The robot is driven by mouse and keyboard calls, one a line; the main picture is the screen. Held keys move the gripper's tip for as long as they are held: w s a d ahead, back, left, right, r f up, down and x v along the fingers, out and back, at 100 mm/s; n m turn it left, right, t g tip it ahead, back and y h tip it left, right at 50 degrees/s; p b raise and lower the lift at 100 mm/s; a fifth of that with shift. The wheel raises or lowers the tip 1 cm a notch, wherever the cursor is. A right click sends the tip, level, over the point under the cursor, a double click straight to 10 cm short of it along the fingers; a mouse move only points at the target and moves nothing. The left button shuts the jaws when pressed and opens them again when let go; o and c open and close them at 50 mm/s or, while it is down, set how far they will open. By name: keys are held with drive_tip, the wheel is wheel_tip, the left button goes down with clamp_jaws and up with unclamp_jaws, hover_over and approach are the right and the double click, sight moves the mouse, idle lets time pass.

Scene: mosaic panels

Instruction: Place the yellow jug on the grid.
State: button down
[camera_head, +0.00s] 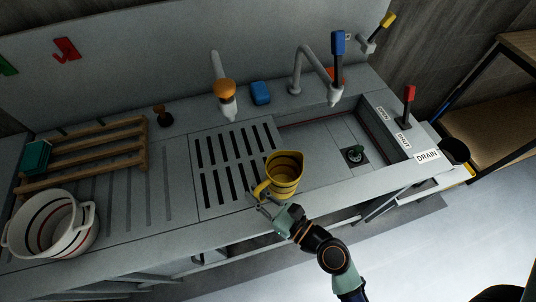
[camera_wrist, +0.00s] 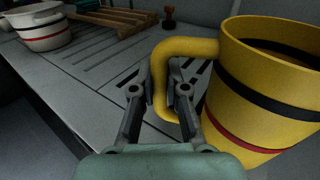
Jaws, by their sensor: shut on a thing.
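The yellow jug (camera_head: 285,170) has dark bands and appears near the sink's front edge, between the slotted grid and the basin in the head view. It also fills the right side of the wrist view (camera_wrist: 265,85), with a black and a red band and its handle to the left. My gripper (camera_head: 266,200) is shut on the jug's handle; its fingers (camera_wrist: 162,95) straddle the lower handle in the wrist view. The jug looks upright. The slotted grid (camera_head: 203,187) lies just left of the jug, and nothing stands on it. Whether the jug touches a surface cannot be told.
A white pot (camera_head: 83,240) and a wooden rack (camera_head: 110,145) stand at the left. An orange-topped tap (camera_head: 225,92), a blue block (camera_head: 261,93) and a blue-handled tap (camera_head: 338,45) line the back. The sink basin (camera_head: 325,140) is right of the grid.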

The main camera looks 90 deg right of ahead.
drive_tip(key=shift+s+f, duration=0.1)
drive_tip(key=shift+s, duration=0.2)
drive_tip(key=f+x, duration=0.1)
drive_tip(key=x, duration=0.5)
drive_tip(key=f+b+x, duration=0.1)
drive_tip(key=x, duration=0.5)
drive_tip(key=f+x, duration=0.1)
drive_tip(key=x, duration=0.5)
drive_tip(key=shift+w+f, duration=0.1)
drive_tip(key=shift+f, duration=0.35)
drive_tip(key=shift+r, duration=0.2)
drive_tip(key=shift+f, duration=0.1)
